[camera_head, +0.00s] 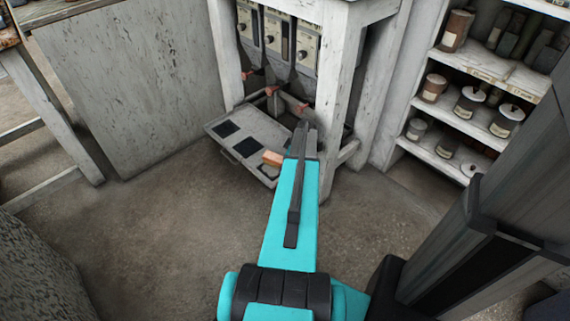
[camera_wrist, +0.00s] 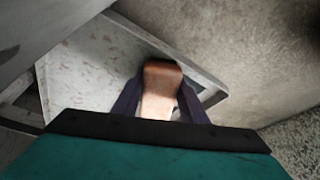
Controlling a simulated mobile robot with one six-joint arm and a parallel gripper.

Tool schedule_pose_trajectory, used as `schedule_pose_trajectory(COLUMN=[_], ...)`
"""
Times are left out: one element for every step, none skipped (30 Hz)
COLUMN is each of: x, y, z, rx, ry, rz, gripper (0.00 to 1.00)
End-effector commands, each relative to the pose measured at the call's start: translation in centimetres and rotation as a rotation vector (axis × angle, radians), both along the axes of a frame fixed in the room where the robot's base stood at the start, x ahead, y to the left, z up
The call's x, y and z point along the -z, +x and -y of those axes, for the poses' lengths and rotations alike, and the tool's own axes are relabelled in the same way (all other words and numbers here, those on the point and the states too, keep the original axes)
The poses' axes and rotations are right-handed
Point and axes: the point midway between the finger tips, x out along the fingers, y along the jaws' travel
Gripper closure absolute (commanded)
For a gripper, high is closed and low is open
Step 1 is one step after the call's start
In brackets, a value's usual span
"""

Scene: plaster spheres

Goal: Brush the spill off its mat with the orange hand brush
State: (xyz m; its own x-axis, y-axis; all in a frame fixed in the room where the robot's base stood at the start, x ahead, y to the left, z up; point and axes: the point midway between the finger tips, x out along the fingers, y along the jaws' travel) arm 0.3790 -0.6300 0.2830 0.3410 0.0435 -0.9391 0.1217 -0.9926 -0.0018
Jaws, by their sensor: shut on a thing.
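The orange hand brush (camera_head: 272,158) is at the near right part of a pale tray (camera_head: 215,131), just left of my gripper (camera_head: 302,142). In the wrist view, the orange-brown brush (camera_wrist: 161,85) sits between the two dark fingers of my gripper (camera_wrist: 160,104), which are shut on it. Its bristles are hidden. I cannot make out a spill on either mat. In the wrist view the pale tray surface (camera_wrist: 95,62) shows faint reddish flecks.
The tray sits low at the foot of a white wooden frame (camera_head: 331,75) with grey dispensers (camera_head: 275,30) and red-tipped levers above it. Shelves with jars (camera_head: 505,120) stand at the right. A pale panel (camera_head: 130,85) is at the left. The floor (camera_head: 160,215) in front is clear.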

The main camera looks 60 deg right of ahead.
Motion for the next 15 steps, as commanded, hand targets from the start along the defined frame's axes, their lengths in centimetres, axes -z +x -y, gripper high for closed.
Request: schedule_pose_trajectory(x=[0.0,0.0,0.1,0.1,0.1,0.1,0.1,0.2,0.2,0.2,0.2,0.3,0.3,0.3,0.3], y=[-0.3,-0.5,-0.7,-0.9,-1.1,-1.3,-1.5,-1.7,-2.0,-2.2,-2.3,-2.4,-2.4,-2.5,-2.5], z=[0.1,0.1,0.1,0.2,0.2,0.3,0.3,0.4,0.4,0.5,0.5,0.5,0.5,0.5,0.5], rx=[0.001,0.001,0.002,0.002,0.002,0.002,0.002,0.002,0.002,0.002,0.001,0.001,0.0,0.0,-0.001], ry=[-0.001,-0.001,-0.002,-0.002,-0.002,-0.003,-0.003,-0.003,-0.004,-0.004,-0.004,-0.004,-0.004,-0.004,-0.003], rz=[-0.001,-0.001,-0.001,-0.001,-0.002,-0.002,-0.003,-0.003,-0.004,-0.005,-0.006,-0.006,-0.006,-0.006,-0.006], gripper=[0.97,0.97,0.97,0.97,0.97,0.97,0.97,0.97,0.97,0.97,0.97,0.97,0.97,0.97,0.97])
